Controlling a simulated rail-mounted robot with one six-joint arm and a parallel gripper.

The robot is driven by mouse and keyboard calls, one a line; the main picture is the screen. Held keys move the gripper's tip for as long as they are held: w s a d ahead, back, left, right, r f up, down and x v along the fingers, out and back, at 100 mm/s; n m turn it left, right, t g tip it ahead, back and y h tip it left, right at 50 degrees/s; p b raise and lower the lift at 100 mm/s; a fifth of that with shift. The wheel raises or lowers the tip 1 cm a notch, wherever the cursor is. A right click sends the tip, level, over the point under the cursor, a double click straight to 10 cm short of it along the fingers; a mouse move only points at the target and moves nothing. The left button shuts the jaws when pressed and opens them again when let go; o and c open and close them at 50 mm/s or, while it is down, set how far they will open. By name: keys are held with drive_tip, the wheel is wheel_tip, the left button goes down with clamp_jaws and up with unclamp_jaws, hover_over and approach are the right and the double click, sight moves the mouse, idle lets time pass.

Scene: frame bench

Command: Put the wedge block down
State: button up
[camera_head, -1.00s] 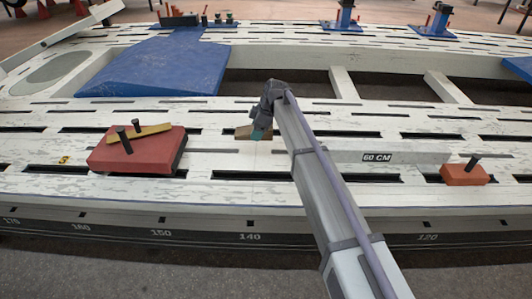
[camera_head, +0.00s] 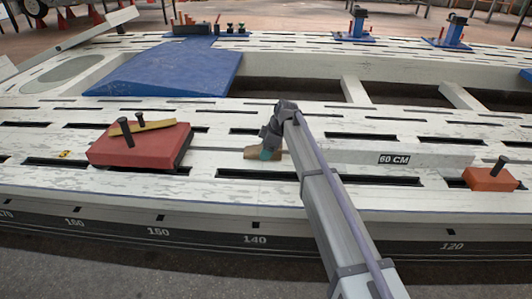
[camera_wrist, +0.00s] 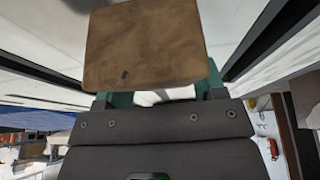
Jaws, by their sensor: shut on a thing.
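The wedge block (camera_wrist: 145,42) is a brown wooden piece, large in the wrist view, held at the tips of my gripper (camera_wrist: 155,95). In the head view the wedge block (camera_head: 249,153) shows as a small tan piece at the end of my arm. My gripper (camera_head: 268,153) has teal fingertips and is shut on it, low over the white slotted bench (camera_head: 230,176). I cannot tell whether the block touches the bench top. Part of the block is hidden behind the fingers.
A red block (camera_head: 140,150) with a yellow bar (camera_head: 142,127) and black pegs is on the left. A blue ramp (camera_head: 165,70) lies behind. Bench around the gripper is mostly clear.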

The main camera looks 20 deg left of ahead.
drive_tip(key=shift+f, duration=0.15)
drive_tip(key=o, duration=1)
drive_tip(key=p+v, duration=1.1)
drive_tip(key=v, duration=0.1)
drive_tip(key=shift+r, duration=0.35)
drive_tip(key=shift+f, duration=0.15)
drive_tip(key=s+d+m+h, duration=0.1)
drive_tip(key=s+d+m, duration=0.6)
drive_tip(key=s+d, duration=0.3)
drive_tip(key=s+d+m+h, duration=0.2)
drive_tip(key=s+d+m, duration=0.5)
drive_tip(key=d, duration=1)
drive_tip(key=s+d+f+m+t+h, duration=0.1)
drive_tip(key=s+d+m, duration=0.6)
drive_tip(key=s+d, duration=0.6)
drive_tip(key=shift+s+d+f, duration=0.15)
drive_tip(key=shift+d, duration=0.6)
wheel_tip(320, 180, up, 40)
drive_tip(key=p, duration=4)
drive_tip(key=shift+f, duration=0.15)
